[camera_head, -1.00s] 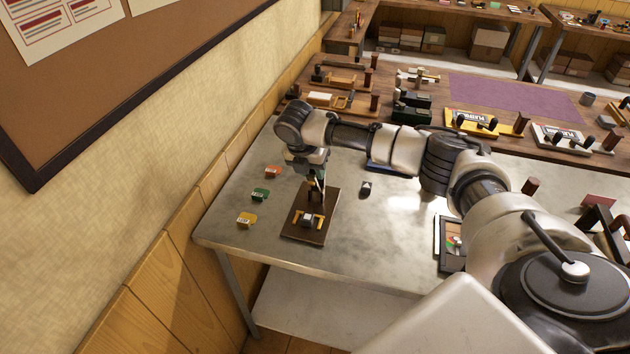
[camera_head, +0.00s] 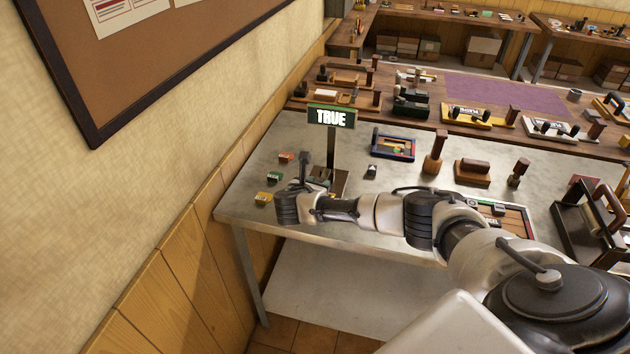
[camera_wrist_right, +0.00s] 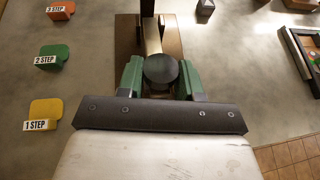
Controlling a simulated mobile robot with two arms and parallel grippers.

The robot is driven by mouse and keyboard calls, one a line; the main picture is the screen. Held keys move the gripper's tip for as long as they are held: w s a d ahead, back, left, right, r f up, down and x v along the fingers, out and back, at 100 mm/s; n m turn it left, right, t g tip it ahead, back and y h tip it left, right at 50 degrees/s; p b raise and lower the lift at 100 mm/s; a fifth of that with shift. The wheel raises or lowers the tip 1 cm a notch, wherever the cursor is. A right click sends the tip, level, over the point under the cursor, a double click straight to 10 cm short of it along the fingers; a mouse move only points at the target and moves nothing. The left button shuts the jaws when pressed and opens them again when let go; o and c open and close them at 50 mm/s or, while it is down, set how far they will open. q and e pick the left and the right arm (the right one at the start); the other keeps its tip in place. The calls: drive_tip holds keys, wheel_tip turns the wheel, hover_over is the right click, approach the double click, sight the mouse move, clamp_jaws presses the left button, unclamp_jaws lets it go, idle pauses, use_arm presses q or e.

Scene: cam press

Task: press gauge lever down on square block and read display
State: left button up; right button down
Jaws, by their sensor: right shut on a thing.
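The gauge's display (camera_head: 331,117) stands on a dark post and reads "TRUE" in the head view. Its brown base board (camera_head: 340,184) is partly covered by my right arm. In the wrist view the board (camera_wrist_right: 126,40) lies under my right gripper (camera_wrist_right: 160,76). The green fingers are shut on the dark round end of the gauge lever (camera_wrist_right: 161,66), one on each side. The lever runs away from me towards the post. In the head view my right gripper (camera_head: 319,179) is low over the board. The square block is hidden under the lever and gripper. My left gripper is out of view.
Yellow (camera_head: 264,198), green (camera_head: 275,176) and orange (camera_head: 286,157) step tags lie left of the gauge. A small dark-topped piece (camera_head: 371,172) stands to its right. A blue-framed tray (camera_head: 394,147) and wooden-handled stamps (camera_head: 435,155) stand further right. The metal table between is clear.

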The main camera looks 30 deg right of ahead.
drive_tip(key=shift+s+a+f+t+h+b, duration=0.15)
drive_tip(key=shift+f+t+h+b, duration=0.2)
drive_tip(key=shift+f, duration=0.2)
drive_tip(key=shift+s+a+f+t+h+b, duration=0.15)
drive_tip(key=shift+f+t+h+b, duration=0.15)
drive_tip(key=shift+f, duration=0.2)
drive_tip(key=shift+f+h, duration=0.2)
drive_tip(key=shift+h, duration=0.05)
drive_tip(key=shift+f, duration=0.15)
drive_tip(key=c, duration=0.7)
unclamp_jaws()
drive_tip(key=shift+c, duration=0.2)
drive_tip(key=b+v, duration=0.1)
drive_tip(key=v, duration=0.9)
drive_tip(key=shift+s+a, duration=0.2)
drive_tip(key=shift+a, duration=0.15)
